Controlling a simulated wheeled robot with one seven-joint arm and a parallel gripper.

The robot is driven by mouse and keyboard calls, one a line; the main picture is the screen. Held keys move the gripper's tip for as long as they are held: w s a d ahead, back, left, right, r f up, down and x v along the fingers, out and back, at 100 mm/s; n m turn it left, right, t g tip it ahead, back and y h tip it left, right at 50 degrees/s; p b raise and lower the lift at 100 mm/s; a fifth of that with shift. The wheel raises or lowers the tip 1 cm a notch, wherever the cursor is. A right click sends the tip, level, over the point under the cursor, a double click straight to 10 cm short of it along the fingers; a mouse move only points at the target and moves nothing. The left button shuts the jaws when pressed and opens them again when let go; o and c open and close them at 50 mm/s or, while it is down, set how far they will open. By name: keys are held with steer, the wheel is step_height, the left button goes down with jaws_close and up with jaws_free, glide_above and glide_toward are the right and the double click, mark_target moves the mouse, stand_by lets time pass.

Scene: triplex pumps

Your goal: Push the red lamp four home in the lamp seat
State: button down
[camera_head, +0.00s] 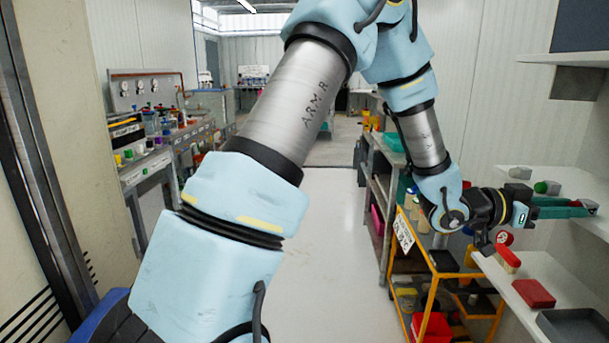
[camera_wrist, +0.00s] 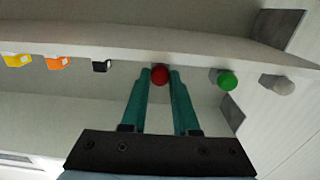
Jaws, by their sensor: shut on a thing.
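My gripper (camera_wrist: 160,76) has two teal fingers, closed around a round red lamp (camera_wrist: 159,75). The lamp's red face shows between the fingertips, at the pale ledge (camera_wrist: 190,58). Its seat is hidden behind the lamp and fingers, so I cannot tell how deep it sits. In the head view my gripper (camera_head: 582,207) reaches right, over the white shelf, with its fingertips near the right edge. A little red shows at the tips there, too small to make out.
A green lamp (camera_wrist: 227,80) and a grey-white one (camera_wrist: 283,85) sit right of the fingers. Black (camera_wrist: 101,66), orange (camera_wrist: 58,63) and yellow (camera_wrist: 17,60) pieces sit left. A red box (camera_head: 533,293) and dark tray (camera_head: 580,326) lie on the lower shelf. An orange cart (camera_head: 447,275) stands below.

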steer(key=shift+a, duration=0.1)
steer(key=shift+w+a, duration=0.15)
steer(key=shift+a, duration=2.25)
